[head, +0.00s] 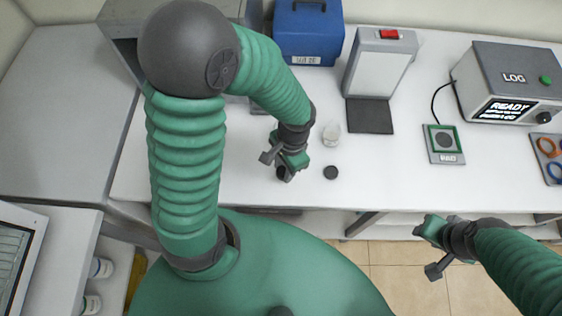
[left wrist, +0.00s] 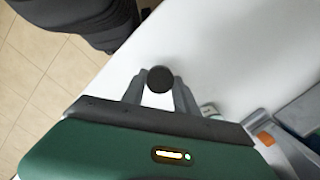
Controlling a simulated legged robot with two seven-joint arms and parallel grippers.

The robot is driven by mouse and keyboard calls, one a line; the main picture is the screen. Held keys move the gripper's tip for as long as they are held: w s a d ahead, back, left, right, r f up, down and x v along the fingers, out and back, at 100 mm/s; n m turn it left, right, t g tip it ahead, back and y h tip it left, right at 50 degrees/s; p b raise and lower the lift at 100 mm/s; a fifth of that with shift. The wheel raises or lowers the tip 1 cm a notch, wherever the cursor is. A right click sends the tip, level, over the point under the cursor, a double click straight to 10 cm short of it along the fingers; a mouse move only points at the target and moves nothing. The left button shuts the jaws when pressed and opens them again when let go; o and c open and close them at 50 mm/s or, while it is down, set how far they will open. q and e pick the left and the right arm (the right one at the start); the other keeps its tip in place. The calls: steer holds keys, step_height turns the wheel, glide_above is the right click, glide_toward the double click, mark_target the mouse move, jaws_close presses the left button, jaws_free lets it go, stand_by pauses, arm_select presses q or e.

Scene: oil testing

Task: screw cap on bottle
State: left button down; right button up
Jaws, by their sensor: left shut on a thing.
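My left gripper (head: 284,172) is over the front part of the white table. In the left wrist view, its two grey fingers are shut on a dark round cap (left wrist: 160,79), seen end-on. A small clear bottle (head: 331,134) stands upright on the table, behind and to the right of this gripper and apart from it. A pale round thing (left wrist: 208,110), perhaps the bottle, shows partly behind the gripper in the left wrist view. My right gripper (head: 419,233) is in front of the table, away from the bottle; its fingers are too unclear to judge.
A dark round disc (head: 331,172) lies in front of the bottle. The table front between disc and pad is clear.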

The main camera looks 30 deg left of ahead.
arm_select(q)
steer(key=s+d+r+b, duration=0.1)
steer(key=s+d, duration=0.6)
steer(key=d, duration=0.3)
steer(key=shift+s+d+b, duration=0.3)
steer(key=shift+s+d, duration=0.1)
steer(key=shift+r, duration=0.1)
